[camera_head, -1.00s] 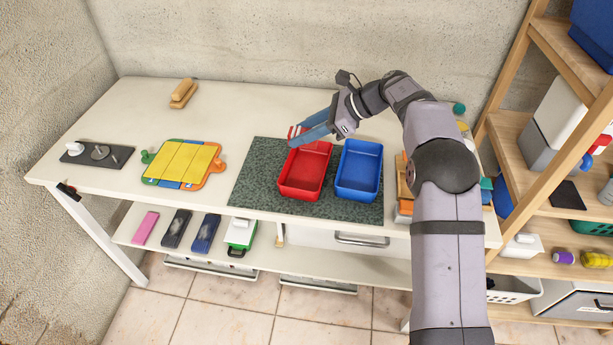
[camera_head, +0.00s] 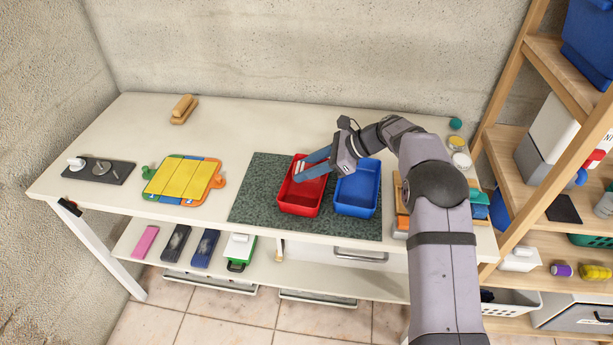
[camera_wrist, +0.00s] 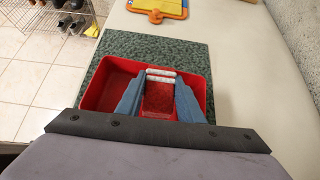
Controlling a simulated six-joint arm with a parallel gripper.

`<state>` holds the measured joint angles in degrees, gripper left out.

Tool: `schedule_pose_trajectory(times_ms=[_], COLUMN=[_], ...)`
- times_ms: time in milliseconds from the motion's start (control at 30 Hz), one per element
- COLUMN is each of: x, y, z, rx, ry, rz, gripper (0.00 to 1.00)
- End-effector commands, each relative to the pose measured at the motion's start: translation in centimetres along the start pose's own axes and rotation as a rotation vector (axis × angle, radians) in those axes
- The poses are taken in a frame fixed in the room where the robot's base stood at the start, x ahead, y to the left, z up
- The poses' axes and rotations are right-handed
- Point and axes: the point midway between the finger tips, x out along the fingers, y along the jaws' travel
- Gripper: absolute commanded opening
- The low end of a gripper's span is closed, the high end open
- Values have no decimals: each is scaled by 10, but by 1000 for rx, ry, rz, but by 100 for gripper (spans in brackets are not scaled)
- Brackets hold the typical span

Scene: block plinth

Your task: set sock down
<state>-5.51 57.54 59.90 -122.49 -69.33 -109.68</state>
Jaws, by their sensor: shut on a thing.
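The sock (camera_head: 298,167) looks red with white stripes. My gripper (camera_head: 303,172) is shut on it, with blue fingers, over the far part of the red bin (camera_head: 300,212). In the wrist view the white bands of the sock (camera_wrist: 160,73) span between the two fingertips (camera_wrist: 160,82), above the red bin (camera_wrist: 97,92). The sock's red parts blend with the bin, so I cannot tell whether it touches the floor of the bin. The blue bin (camera_head: 357,213) stands to the right and looks empty.
Both bins stand on a dark green speckled mat (camera_head: 250,205) on the white table (camera_head: 240,130). A yellow board (camera_head: 183,181) and a dark tray (camera_head: 115,172) lie to the left. A brush (camera_head: 183,108) lies at the back. Wooden shelves (camera_head: 545,120) stand at the right.

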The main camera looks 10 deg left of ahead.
Motion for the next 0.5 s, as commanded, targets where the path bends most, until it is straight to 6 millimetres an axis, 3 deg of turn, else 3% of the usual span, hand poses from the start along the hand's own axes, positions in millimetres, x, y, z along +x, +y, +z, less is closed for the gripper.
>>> schedule_pose_trajectory(times_ms=[300, 500], x=[20, 21], y=[1, 0], z=[-25, -27], rx=[2, 0], ry=[0, 0], rz=[2, 0], gripper=[9, 9])
